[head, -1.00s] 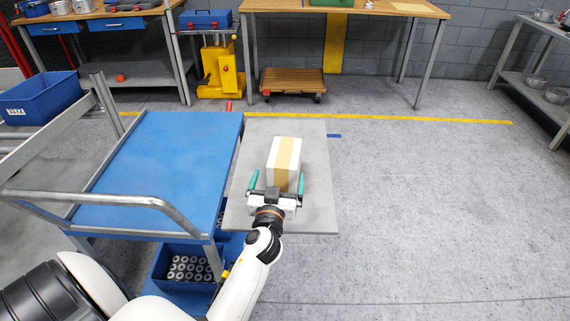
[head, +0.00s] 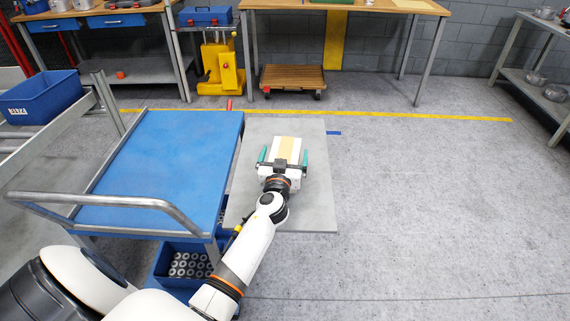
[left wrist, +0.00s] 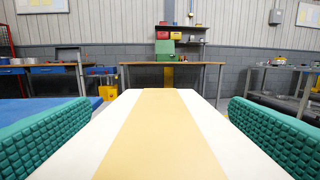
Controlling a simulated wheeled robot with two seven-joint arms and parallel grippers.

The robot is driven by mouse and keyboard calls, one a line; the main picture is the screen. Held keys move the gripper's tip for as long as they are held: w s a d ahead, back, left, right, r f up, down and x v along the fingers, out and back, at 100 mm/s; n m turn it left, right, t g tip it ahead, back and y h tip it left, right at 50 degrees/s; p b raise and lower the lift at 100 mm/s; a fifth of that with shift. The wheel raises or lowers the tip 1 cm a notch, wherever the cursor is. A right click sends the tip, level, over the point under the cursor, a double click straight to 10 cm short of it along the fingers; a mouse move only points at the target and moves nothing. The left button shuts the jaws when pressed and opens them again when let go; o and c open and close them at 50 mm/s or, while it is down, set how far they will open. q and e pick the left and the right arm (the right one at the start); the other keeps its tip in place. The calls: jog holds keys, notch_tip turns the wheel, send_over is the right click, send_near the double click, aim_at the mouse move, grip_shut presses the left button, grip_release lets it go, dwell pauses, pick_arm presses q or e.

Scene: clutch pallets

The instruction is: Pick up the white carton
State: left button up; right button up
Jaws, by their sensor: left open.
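The white carton (head: 288,147) has a tan band along its top and sits on a grey plate (head: 318,203) on the right of the blue cart. In the head view my left gripper (head: 284,158) reaches over it from the near side, with one green-padded finger on each side. The gripper and wrist hide the carton's near part. In the left wrist view the carton (left wrist: 160,132) fills the space between the two open fingers, and gaps show between it and the pads. My right gripper is not in view.
The blue cart (head: 160,150) with a metal handle stands close on the left, with a blue bin of metal rings (head: 190,265) below. A workbench (head: 350,8) and a wooden dolly (head: 292,77) stand at the back. The floor on the right is clear.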

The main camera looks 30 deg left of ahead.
pick_arm(q)
jog(key=c, duration=1.1)
jog(key=shift+r, duration=0.15)
jog(key=shift+c, duration=0.7)
